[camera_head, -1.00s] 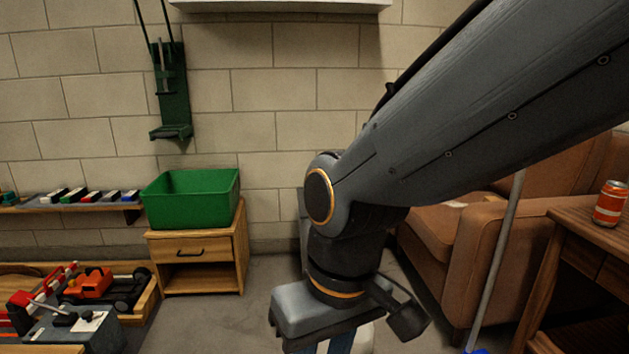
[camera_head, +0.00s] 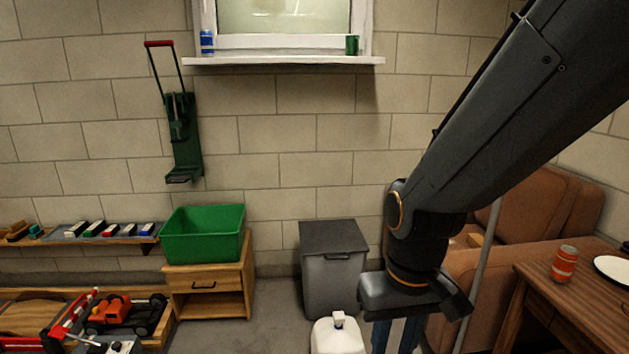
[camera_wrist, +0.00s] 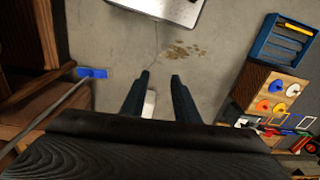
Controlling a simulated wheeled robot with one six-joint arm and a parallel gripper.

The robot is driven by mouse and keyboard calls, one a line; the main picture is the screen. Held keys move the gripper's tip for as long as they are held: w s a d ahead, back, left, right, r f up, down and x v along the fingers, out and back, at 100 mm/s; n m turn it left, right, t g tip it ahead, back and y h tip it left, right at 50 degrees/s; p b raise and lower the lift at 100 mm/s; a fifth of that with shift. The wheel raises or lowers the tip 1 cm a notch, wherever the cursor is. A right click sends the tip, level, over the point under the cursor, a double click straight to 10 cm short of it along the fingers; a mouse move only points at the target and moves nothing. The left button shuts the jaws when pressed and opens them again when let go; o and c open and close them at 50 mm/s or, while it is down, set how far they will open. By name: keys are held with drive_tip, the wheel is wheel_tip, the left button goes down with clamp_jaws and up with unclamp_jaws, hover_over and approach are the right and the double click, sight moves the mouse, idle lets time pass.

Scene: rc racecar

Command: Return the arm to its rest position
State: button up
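My arm (camera_head: 500,130) reaches in from the upper right of the head view and bends down at the elbow. My gripper (camera_head: 396,343) hangs below it, pointing down, its fingertips near the lower edge. In the wrist view my gripper (camera_wrist: 159,76) has two dark blue fingers standing apart, with no object clasped between them. A small white thing (camera_wrist: 149,104) shows between the fingers, seemingly lower down; I cannot tell what it is.
A white jug (camera_head: 338,337) and a grey bin (camera_head: 333,270) stand left of the gripper. A wooden table (camera_head: 575,285) with an orange can (camera_head: 564,264) and brown armchair (camera_head: 540,210) are right. A green crate (camera_head: 203,247) sits on a small cabinet (camera_head: 209,305).

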drive_tip(key=s+d+r+m+p, duration=0.1)
drive_tip(key=s+d+r+p, duration=0.1)
drive_tip(key=d+r+p, duration=0.5)
drive_tip(key=r+p, duration=0.1)
drive_tip(key=p, duration=0.1)
drive_tip(key=shift+r+m+h+p, duration=0.25)
drive_tip(key=shift+m+h+p, duration=0.05)
drive_tip(key=shift+m+p, duration=0.1)
idle(0.4)
